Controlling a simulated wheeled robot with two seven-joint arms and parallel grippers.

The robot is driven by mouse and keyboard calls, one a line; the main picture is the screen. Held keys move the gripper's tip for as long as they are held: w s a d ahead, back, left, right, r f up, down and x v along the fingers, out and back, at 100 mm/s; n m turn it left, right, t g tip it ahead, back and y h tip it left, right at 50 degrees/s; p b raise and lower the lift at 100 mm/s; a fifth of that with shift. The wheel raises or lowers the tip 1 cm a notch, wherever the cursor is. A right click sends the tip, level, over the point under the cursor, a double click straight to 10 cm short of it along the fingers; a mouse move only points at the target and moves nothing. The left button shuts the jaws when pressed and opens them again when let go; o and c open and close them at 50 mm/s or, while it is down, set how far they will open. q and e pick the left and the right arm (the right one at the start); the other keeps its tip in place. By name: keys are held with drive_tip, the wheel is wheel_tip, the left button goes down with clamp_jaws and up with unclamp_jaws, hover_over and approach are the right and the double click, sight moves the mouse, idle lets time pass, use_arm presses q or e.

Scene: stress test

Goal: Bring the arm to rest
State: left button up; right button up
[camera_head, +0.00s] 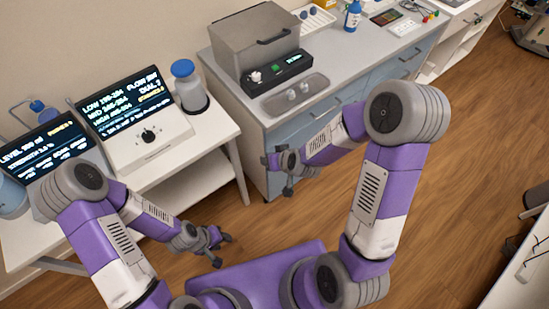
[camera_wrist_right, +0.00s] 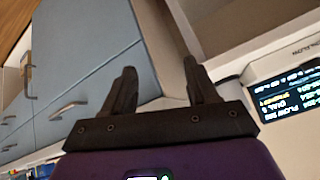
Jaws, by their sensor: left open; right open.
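My left arm comes in from the left in the head view, bent, and its gripper (camera_head: 220,240) hangs over the wood floor in front of the white table. The left gripper is open and nothing shows between its fingers. My right arm is bent, its forearm pointing left. The right gripper (camera_head: 288,188) is in front of the blue cabinet's left end, partly hidden by its own wrist. In the right wrist view, the right gripper (camera_wrist_right: 159,70) has its two dark fingers apart with nothing between them.
A white table (camera_head: 205,128) holds a dial device (camera_head: 145,138), a screen and a blue-capped bottle (camera_head: 187,85). A blue-fronted cabinet (camera_head: 340,103) bears a grey lidded box (camera_head: 255,42), a tray and a blue bottle (camera_head: 352,16). Open wood floor (camera_head: 465,150) lies to the right.

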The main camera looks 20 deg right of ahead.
drive_tip(key=shift+s+a+f+g, duration=0.15)
drive_tip(key=shift+s+f+g, duration=0.15)
drive_tip(key=shift+s+f, duration=0.2)
